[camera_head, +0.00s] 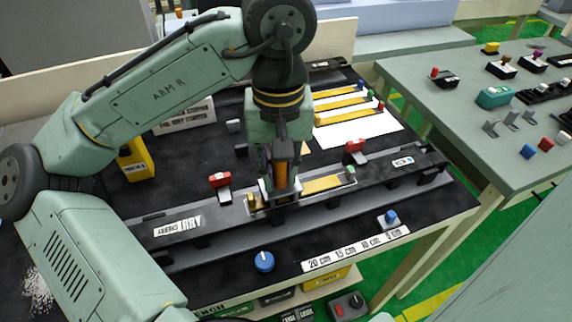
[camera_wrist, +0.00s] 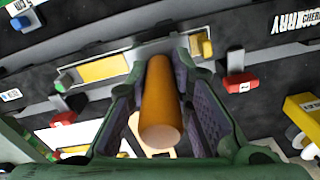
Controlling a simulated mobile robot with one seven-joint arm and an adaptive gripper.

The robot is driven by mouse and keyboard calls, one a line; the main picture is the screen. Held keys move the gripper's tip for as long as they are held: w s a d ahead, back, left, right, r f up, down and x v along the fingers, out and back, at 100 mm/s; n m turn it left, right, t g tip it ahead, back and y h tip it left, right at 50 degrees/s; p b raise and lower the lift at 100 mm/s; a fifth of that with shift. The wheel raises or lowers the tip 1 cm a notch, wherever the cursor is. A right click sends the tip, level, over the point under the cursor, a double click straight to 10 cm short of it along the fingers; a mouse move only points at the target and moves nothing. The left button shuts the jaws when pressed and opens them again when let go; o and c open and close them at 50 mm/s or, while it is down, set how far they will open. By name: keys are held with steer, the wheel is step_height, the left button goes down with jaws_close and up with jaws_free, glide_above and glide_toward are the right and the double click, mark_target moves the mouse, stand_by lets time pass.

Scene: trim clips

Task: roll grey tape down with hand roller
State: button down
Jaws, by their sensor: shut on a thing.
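My gripper (camera_head: 281,182) is shut on the orange handle of the hand roller (camera_head: 281,173), which stands roughly upright over the dark trim rail (camera_head: 405,164). In the wrist view the handle (camera_wrist: 160,105) sits between the two finger pads (camera_wrist: 165,108). The roller's lower end is largely hidden; I cannot tell if it touches the strip. Below it, a yellow strip (camera_head: 322,184) with a pale grey border lies along the rail, with a yellow block (camera_head: 250,201) at its left end and a green one (camera_head: 351,171) at its right. I cannot tell if the grey border is the tape.
Red clamps (camera_head: 220,180) and (camera_head: 355,146) stand behind the rail on both sides. A blue knob (camera_head: 263,261) and a length-marked label (camera_head: 355,249) are in front. A white sheet with yellow strips (camera_head: 345,103) lies behind. A side table (camera_head: 450,110) holds small parts.

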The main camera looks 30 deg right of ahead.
steer(key=shift+a+f, duration=0.1)
steer(key=shift+a, duration=0.05)
stand_by(0.3)
steer(key=shift+w+r, duration=0.1)
steer(key=shift+r, duration=4)
